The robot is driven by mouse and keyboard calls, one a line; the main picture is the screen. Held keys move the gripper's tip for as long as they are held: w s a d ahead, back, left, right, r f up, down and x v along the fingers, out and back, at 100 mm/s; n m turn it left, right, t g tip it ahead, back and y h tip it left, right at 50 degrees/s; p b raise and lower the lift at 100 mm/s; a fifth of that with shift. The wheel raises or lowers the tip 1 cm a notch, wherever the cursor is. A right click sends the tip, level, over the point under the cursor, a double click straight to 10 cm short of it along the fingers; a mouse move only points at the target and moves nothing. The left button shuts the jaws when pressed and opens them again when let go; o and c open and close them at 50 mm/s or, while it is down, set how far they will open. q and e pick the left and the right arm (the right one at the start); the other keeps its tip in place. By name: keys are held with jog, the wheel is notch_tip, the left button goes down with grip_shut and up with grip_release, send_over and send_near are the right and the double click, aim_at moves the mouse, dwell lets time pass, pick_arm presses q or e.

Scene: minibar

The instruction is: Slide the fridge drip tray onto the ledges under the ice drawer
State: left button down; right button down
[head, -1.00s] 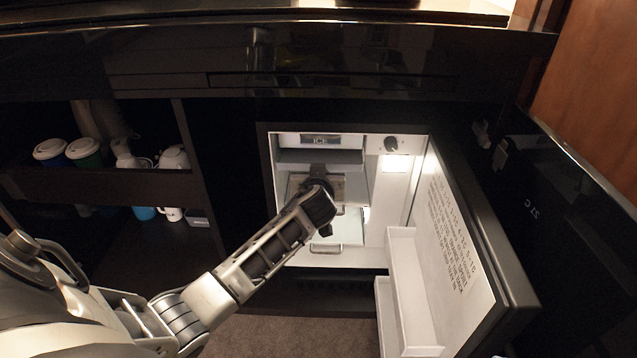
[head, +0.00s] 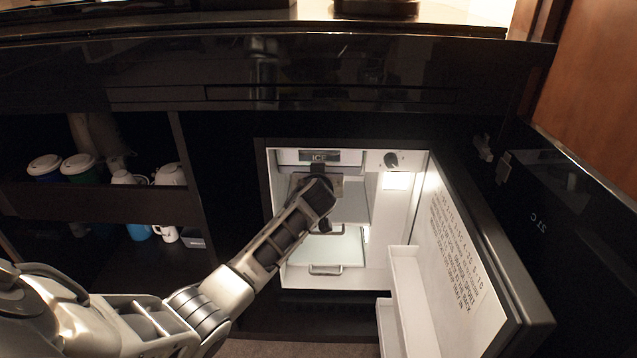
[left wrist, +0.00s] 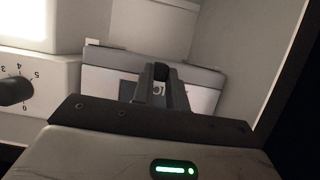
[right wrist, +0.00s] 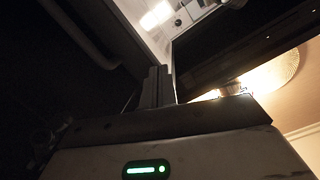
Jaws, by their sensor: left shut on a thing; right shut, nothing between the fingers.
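The white ice drawer front, with its dark ICE label (head: 319,156), is at the top of the open fridge. My left gripper (head: 317,183) is inside the fridge just below that front. It is shut on the grey drip tray (head: 335,185), which is largely hidden behind the gripper. In the left wrist view the tray's grey edge (left wrist: 105,58) lies close to the ICE front, across the fingertips (left wrist: 160,75). I cannot tell whether it touches the ledges, which are hidden. My right gripper (right wrist: 157,85) is shut and empty, away from the fridge; the head view does not show it.
The fridge door (head: 460,235) stands open to the right, with a white door shelf (head: 410,300). A dial (head: 391,160) is beside the ice drawer. A pale panel with a handle (head: 325,270) lies lower in the fridge. Cups (head: 80,166) stand on the left shelves.

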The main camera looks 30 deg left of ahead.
pick_arm(q)
jog(key=shift+w, duration=0.15)
pick_arm(e)
jog(key=shift+w+r, duration=0.1)
jog(key=shift+r, duration=0.25)
pick_arm(q)
jog(key=c, duration=1.3)
grip_release()
pick_arm(e)
jog(key=shift+f, duration=0.15)
pick_arm(q)
jog(key=p+v, duration=0.5)
jog(key=v, duration=1.1)
jog(key=shift+p, duration=0.4)
pick_arm(e)
jog(key=shift+s+d+f+n+g+h, duration=0.15)
jog(key=shift+d+f+n+g+h, duration=0.25)
jog(key=shift+f+h, duration=0.2)
jog(key=shift+s+d+f+n+g+h, duration=0.1)
jog(key=shift+d+f+n+g+h, duration=0.2)
jog(key=shift+d+f+g+h, duration=0.3)
